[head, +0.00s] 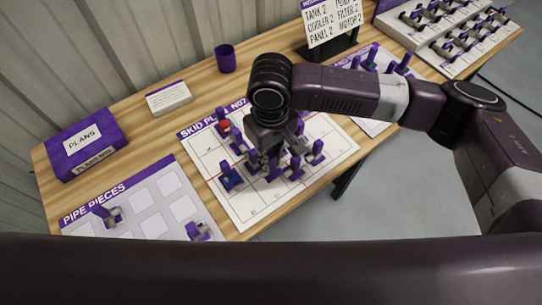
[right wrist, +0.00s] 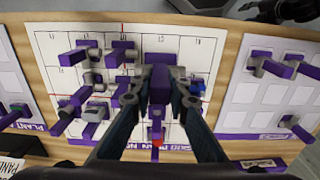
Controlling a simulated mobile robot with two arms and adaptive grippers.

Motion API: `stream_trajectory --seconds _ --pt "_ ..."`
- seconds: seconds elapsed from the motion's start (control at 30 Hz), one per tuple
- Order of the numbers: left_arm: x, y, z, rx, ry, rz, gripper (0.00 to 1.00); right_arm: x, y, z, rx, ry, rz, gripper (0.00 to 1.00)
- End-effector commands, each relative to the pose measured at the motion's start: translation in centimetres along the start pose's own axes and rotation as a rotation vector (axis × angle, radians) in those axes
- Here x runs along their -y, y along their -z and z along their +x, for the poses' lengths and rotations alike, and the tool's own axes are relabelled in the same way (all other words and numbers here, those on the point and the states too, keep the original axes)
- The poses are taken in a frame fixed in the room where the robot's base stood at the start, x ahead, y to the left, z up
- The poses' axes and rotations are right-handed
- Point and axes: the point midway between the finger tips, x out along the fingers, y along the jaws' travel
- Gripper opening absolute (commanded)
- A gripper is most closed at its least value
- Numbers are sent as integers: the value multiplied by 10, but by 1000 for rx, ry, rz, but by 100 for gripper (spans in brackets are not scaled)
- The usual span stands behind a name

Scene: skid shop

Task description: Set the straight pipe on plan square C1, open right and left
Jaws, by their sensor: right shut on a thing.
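My right gripper (head: 266,152) is over the middle of the skid plan board (head: 338,146), pointing down among the standing pieces. In the right wrist view its fingers (right wrist: 160,88) are shut on a purple-handled piece, taken as the straight pipe (right wrist: 160,82). Its lower part is mostly hidden, so I cannot tell whether it touches the board or which square it is over. Several purple and grey pieces stand on the plan around it, including one with a red part (head: 223,126) and one with a blue part (head: 230,178). My left gripper is not in view.
The pipe pieces board (head: 150,198) at the lower left holds two pieces in view. A purple plans box (head: 86,142), a card (head: 168,97) and a purple cup (head: 225,58) stand behind. A list sign (head: 330,22) and a rack of pieces (head: 450,42) are farther right.

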Motion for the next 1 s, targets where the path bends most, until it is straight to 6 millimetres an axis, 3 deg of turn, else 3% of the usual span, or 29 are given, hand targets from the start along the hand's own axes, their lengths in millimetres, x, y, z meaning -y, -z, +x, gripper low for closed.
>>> stream_trajectory --seconds 0.17,0.57,1.0 --pt "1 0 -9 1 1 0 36 1 0 -2 1 2 -1 0" --pt "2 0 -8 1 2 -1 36 0 0 1 0 0 -1 0" --pt "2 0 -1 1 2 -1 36 0 0 22 1 1 0 0"
